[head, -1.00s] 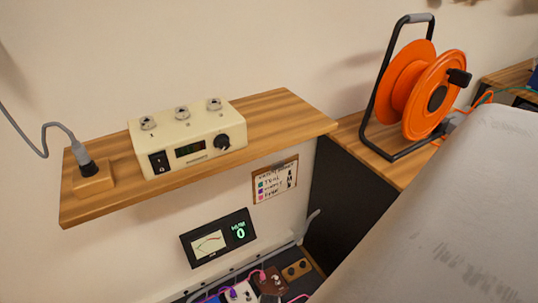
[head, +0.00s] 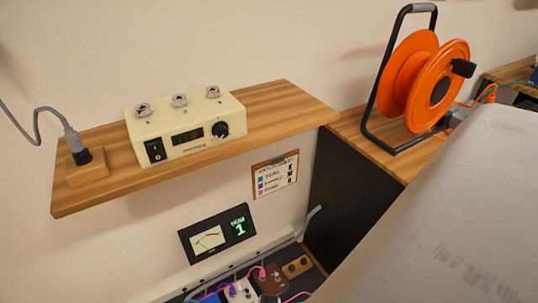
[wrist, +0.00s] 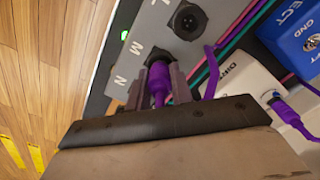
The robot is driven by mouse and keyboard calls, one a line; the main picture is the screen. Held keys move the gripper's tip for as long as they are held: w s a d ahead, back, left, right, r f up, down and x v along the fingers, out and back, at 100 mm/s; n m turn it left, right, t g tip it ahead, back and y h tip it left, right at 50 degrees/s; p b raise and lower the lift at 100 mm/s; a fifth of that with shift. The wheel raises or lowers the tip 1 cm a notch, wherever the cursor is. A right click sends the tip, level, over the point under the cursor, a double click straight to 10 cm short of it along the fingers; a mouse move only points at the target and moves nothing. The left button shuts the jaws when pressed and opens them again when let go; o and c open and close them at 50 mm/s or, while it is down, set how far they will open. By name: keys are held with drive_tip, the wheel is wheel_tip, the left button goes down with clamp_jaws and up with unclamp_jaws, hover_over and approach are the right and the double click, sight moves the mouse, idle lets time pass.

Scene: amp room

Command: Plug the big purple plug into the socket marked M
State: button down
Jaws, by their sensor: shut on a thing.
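In the wrist view my gripper (wrist: 159,76) is shut on the big purple plug (wrist: 158,88), with a dark finger on each side. The plug's front end meets a dark round socket (wrist: 158,59) on the grey panel (wrist: 152,30), beside the letter M. I cannot tell how deep the plug sits. A purple cable (wrist: 211,72) runs up to the right of the gripper. Another dark socket (wrist: 187,20) is further up the panel, and the letter N is below M. The gripper is hidden in the head view.
A white pedal (wrist: 238,82) and a blue pedal (wrist: 290,38) stand right of the gripper, with cables between. In the head view, a meter (head: 217,235) reads 1. A cream box (head: 185,127) sits on a wooden shelf (head: 270,120); an orange reel (head: 425,85) stands right.

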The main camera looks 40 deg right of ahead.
drive_tip(key=c, duration=1.1)
unclamp_jaws()
drive_tip(key=shift+c, duration=0.2)
wheel_tip(320, 180, up, 14)
drive_tip(key=p, duration=0.2)
drive_tip(key=shift+f, duration=0.1)
